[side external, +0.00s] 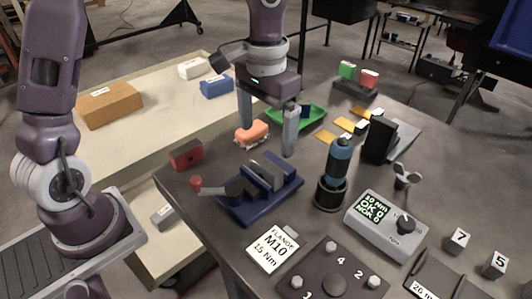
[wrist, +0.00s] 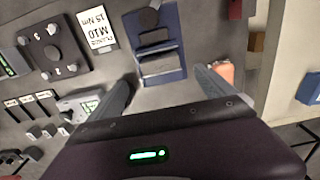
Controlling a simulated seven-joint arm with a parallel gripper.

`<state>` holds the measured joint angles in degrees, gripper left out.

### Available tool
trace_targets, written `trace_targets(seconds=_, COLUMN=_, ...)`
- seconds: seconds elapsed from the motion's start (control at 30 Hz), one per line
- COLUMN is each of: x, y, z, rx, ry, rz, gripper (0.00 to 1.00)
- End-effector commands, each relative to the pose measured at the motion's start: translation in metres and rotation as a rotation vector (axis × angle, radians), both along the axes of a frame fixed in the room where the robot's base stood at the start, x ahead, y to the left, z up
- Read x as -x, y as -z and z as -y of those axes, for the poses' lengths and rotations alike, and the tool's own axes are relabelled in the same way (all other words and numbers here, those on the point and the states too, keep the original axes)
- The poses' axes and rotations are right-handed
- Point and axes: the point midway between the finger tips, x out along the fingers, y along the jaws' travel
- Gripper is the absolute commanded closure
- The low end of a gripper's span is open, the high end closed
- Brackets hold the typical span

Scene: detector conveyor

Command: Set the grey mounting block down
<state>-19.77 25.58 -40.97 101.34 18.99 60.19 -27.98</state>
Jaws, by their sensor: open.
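A small grey block (side external: 163,216) with a pale label, which looks like the mounting block, lies on the low cream surface left of the dark table. I cannot pick it out in the wrist view. My gripper (side external: 268,142) is open above the table, fingers pointing down and wide apart, with nothing seen between them. It is just behind the blue vise (side external: 262,205), whose grey jaws show. In the wrist view, my gripper (wrist: 163,79) has the vise (wrist: 162,70) ahead of and partly between its fingers.
An orange-pink part (side external: 251,134) lies close to the fingers. A red block (side external: 186,155) sits at the table's left edge. A green tray (side external: 305,117), a blue-black driver (side external: 335,170) and a grey controller (side external: 385,225) crowd the table. A brown box (side external: 110,105) is on the cream surface.

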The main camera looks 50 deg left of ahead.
Motion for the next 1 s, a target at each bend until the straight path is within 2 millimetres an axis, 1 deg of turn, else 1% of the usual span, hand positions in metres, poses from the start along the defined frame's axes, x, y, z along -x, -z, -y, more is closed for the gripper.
trace_targets(seconds=0.03, x=-0.001, y=-0.009, z=0.0, rx=0.0, ry=-0.002, rz=0.004, gripper=0.06)
trace_targets(seconds=0.1, x=-0.001, y=-0.019, z=0.0, rx=-0.001, ry=-0.001, rz=0.003, gripper=0.06)
trace_targets(seconds=0.2, x=0.0, y=-0.025, z=0.0, rx=0.0, ry=-0.001, rz=0.0, gripper=0.06)
trace_targets(seconds=0.33, x=0.001, y=-0.027, z=0.0, rx=-0.002, ry=0.001, rz=0.0, gripper=0.06)
trace_targets(seconds=0.37, x=0.003, y=-0.028, z=-0.001, rx=-0.008, ry=0.003, rz=0.004, gripper=0.06)
trace_targets(seconds=0.43, x=0.014, y=-0.035, z=-0.005, rx=-0.04, ry=0.012, rz=0.029, gripper=0.06)
trace_targets(seconds=0.47, x=0.022, y=-0.041, z=-0.008, rx=-0.061, ry=0.019, rz=0.046, gripper=0.06)
trace_targets(seconds=0.57, x=0.062, y=-0.063, z=-0.024, rx=-0.131, ry=0.028, rz=0.134, gripper=0.06)
trace_targets(seconds=0.6, x=0.081, y=-0.071, z=-0.031, rx=-0.147, ry=0.027, rz=0.175, gripper=0.06)
trace_targets(seconds=0.63, x=0.095, y=-0.076, z=-0.035, rx=-0.15, ry=0.023, rz=0.21, gripper=0.06)
trace_targets(seconds=0.7, x=0.127, y=-0.084, z=-0.045, rx=-0.139, ry=0.012, rz=0.291, gripper=0.06)
trace_targets(seconds=0.8, x=0.164, y=-0.086, z=-0.052, rx=-0.084, ry=0.003, rz=0.395, gripper=0.06)
trace_targets(seconds=0.9, x=0.185, y=-0.082, z=-0.053, rx=-0.029, ry=0.001, rz=0.463, gripper=0.06)
trace_targets(seconds=1.0, x=0.193, y=-0.08, z=-0.053, rx=0.0, ry=0.001, rz=0.491, gripper=0.06)
